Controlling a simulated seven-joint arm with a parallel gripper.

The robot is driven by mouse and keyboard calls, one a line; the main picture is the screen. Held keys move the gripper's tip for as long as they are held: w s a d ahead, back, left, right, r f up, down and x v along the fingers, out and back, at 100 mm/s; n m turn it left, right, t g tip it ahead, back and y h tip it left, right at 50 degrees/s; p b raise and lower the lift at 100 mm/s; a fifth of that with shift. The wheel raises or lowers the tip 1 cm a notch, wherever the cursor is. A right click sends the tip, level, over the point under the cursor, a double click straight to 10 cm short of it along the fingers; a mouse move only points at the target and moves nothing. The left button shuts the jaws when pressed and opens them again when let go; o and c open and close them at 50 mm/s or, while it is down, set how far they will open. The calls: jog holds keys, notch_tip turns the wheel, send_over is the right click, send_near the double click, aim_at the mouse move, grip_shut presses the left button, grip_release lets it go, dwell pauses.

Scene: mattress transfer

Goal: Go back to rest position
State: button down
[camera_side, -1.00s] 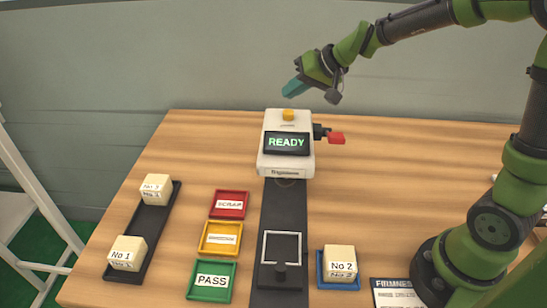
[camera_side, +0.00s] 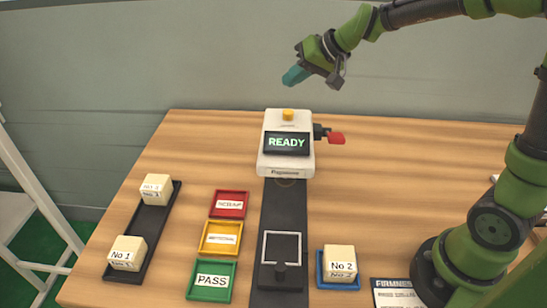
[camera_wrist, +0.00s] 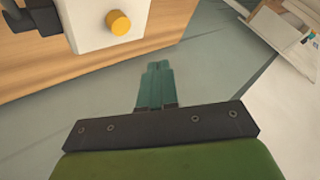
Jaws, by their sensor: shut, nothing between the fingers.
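My gripper (camera_side: 292,77) hangs in the air above and behind the white machine (camera_side: 265,158), whose screen reads READY. Its teal fingers are shut together with nothing between them; they also show in the wrist view (camera_wrist: 156,72). The machine's yellow button (camera_side: 288,115) is on top, below my gripper and apart from it. In the wrist view the button (camera_wrist: 118,22) lies ahead of the fingers, off to the left. My upper arm links reach in from the right side of the side view.
Blocks No 1 (camera_side: 127,253) and another (camera_side: 156,189) sit on a black tray (camera_side: 148,222). Block No 2 (camera_side: 340,262) sits on a blue tray (camera_side: 338,285). Red (camera_side: 229,215), yellow (camera_side: 221,252) and green (camera_side: 211,296) trays hold only labels. A red-tipped lever (camera_side: 336,137) sticks out from the machine.

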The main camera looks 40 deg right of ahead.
jog(key=s, duration=0.1)
jog(key=f, duration=0.1)
jog(key=s+g, duration=0.1)
jog(key=shift+s+a+f+m, duration=0.25)
jog(key=shift+s+f+m, duration=0.05)
jog(key=shift+f, duration=0.1)
jog(key=s, duration=0.3)
jog(key=shift+s+a+g, duration=0.3)
jog(key=shift+s+g, duration=0.05)
jog(key=shift+g, duration=0.05)
jog(key=s+a+r+n+h, duration=0.1)
jog(key=s, duration=1.6)
jog(key=shift+s+a+r, duration=0.15)
jog(key=shift+s+r, duration=0.05)
